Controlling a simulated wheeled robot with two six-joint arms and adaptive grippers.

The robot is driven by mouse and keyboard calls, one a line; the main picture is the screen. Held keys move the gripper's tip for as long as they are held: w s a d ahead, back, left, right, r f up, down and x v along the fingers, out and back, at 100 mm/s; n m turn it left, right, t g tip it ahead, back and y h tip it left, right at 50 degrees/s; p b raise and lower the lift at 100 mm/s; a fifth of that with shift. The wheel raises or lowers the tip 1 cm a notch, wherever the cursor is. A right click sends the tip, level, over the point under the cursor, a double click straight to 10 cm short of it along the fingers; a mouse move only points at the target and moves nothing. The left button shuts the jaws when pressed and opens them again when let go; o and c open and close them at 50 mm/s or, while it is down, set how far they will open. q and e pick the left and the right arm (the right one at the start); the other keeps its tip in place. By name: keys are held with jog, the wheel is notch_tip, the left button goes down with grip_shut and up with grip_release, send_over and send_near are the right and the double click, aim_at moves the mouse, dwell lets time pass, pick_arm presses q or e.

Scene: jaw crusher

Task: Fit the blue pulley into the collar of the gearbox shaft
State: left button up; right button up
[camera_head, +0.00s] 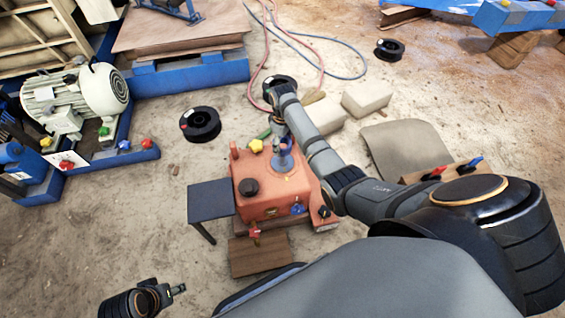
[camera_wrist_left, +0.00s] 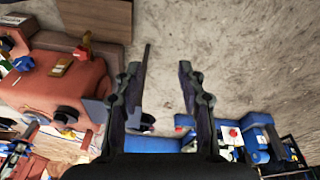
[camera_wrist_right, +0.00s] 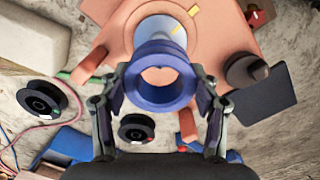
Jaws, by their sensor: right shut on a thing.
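The blue pulley (camera_wrist_right: 161,92) sits between the fingers of my right gripper (camera_wrist_right: 162,86), which is shut on it. It faces the right wrist camera with its round opening. The gearbox (camera_wrist_right: 225,40) lies behind the pulley in the right wrist view.
A yellow star knob (camera_head: 256,146) and a black knob (camera_head: 249,187) stand on or beside the gearbox. A dark small table (camera_head: 208,197) is at its left. Black spools (camera_head: 200,124), pale blocks (camera_head: 366,98) and hoses lie around.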

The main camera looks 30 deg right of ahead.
aim_at(283, 158)
notch_tip(283, 158, down, 4)
jog(key=shift+f+b, duration=0.1)
jog(key=shift+b, duration=0.55)
jog(key=shift+f, duration=0.2)
notch_tip(283, 158, down, 4)
jog(key=shift+r+b, duration=0.1)
jog(key=shift+b, duration=0.9)
pick_arm(q)
jog(key=f, duration=0.1)
jog(key=d+f+t, duration=0.1)
jog(key=f, duration=0.1)
jog(key=w+f+t, duration=0.1)
jog(key=shift+w+d+f+h, duration=0.1)
jog(key=shift+d+f+h, duration=0.1)
jog(key=shift+d+h, duration=0.15)
pick_arm(e)
jog(key=shift+r, duration=0.1)
jog(key=o, duration=1.5)
